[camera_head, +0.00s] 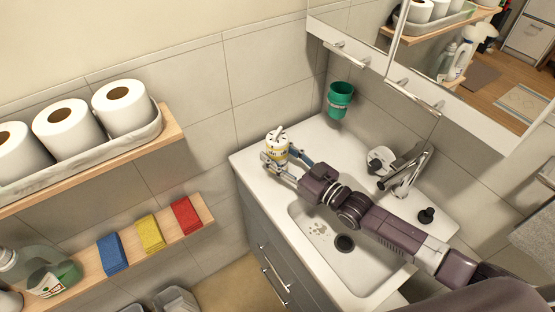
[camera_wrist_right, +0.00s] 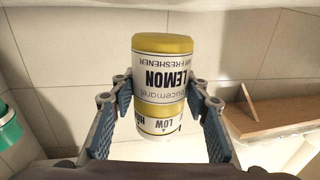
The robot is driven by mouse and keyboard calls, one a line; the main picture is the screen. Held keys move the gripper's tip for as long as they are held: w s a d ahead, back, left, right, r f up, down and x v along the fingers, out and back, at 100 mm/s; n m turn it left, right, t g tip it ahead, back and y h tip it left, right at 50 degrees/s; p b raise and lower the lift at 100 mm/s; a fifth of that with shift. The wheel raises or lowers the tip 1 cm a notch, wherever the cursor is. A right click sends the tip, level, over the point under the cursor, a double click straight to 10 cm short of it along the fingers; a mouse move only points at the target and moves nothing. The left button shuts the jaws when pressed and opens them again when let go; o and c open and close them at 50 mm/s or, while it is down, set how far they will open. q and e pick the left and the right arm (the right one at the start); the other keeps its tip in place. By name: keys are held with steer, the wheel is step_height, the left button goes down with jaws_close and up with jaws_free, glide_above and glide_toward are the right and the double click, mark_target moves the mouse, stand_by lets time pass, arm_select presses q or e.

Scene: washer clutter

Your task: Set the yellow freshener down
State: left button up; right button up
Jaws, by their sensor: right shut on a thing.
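The yellow freshener (camera_head: 276,150) is a small can with a white and yellow label and a white top. It is at the back left corner of the white washbasin counter (camera_head: 253,166), roughly upright. My right gripper (camera_head: 283,159) is shut on its sides. In the right wrist view the freshener (camera_wrist_right: 162,90) sits between the two blue-padded fingers (camera_wrist_right: 165,118), its lettering upside down. I cannot tell whether its base touches the counter. My left gripper is not in view.
A green cup (camera_head: 340,100) is on the wall behind the counter. Wall shelves hold toilet rolls (camera_head: 62,126) and sponges (camera_head: 150,233). The counter's back middle looks clear.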

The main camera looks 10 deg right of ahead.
mark_target(285, 167)
steer(key=shift+f, duration=1.45)
steer(key=shift+f, duration=0.15)
steer(key=o, duration=1.2)
steer(key=shift+o, duration=0.2)
steer(key=shift+r, duration=0.2)
steer(key=b+v, duration=0.1)
steer(key=v, duration=1.1)
